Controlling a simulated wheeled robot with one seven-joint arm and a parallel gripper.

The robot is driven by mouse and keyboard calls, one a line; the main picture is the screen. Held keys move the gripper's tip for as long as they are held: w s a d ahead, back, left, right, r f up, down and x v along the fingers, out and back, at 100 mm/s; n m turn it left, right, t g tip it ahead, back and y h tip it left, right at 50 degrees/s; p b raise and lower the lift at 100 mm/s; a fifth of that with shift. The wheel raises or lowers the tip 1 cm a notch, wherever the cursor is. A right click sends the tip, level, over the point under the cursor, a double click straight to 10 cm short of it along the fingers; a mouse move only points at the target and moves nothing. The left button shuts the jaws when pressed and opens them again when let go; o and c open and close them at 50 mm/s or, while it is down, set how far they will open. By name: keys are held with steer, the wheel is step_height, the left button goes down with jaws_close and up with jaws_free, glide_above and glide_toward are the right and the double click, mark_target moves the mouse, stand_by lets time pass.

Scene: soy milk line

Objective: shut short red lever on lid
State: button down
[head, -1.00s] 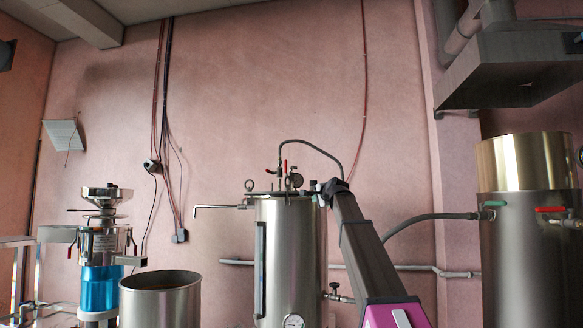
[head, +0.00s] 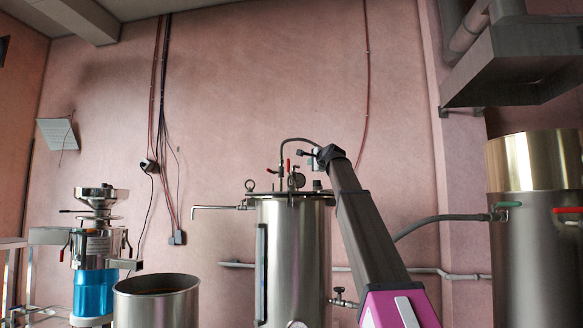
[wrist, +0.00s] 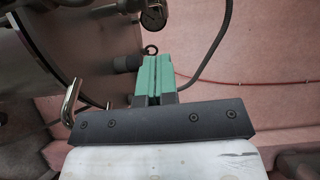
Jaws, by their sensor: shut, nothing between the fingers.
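The short red lever (head: 289,164) stands upright on the fittings of the steel tank's lid (head: 285,194), beside the round gauge (head: 298,180). My gripper (head: 303,153) is above the right part of the lid, its fingers pointing left toward the lever and gauge. In the wrist view its green fingers (wrist: 152,80) are together with nothing between them. The dark lid (wrist: 60,60) fills the left of that view, with a metal fitting (wrist: 152,14) beyond the fingertips. The red lever cannot be made out in the wrist view.
A curved hose (head: 300,140) arches over the lid close to my gripper. A bent pipe (head: 215,208) juts left from the tank. An open steel pot (head: 157,305) and a blue grinder (head: 95,290) stand at left. A large tank (head: 530,250) stands at right.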

steer(key=s+a+x, duration=0.1)
steer(key=a+x, duration=0.1)
steer(key=x, duration=1.1)
steer(key=shift+a+r, duration=0.3)
steer(key=shift+a, duration=0.05)
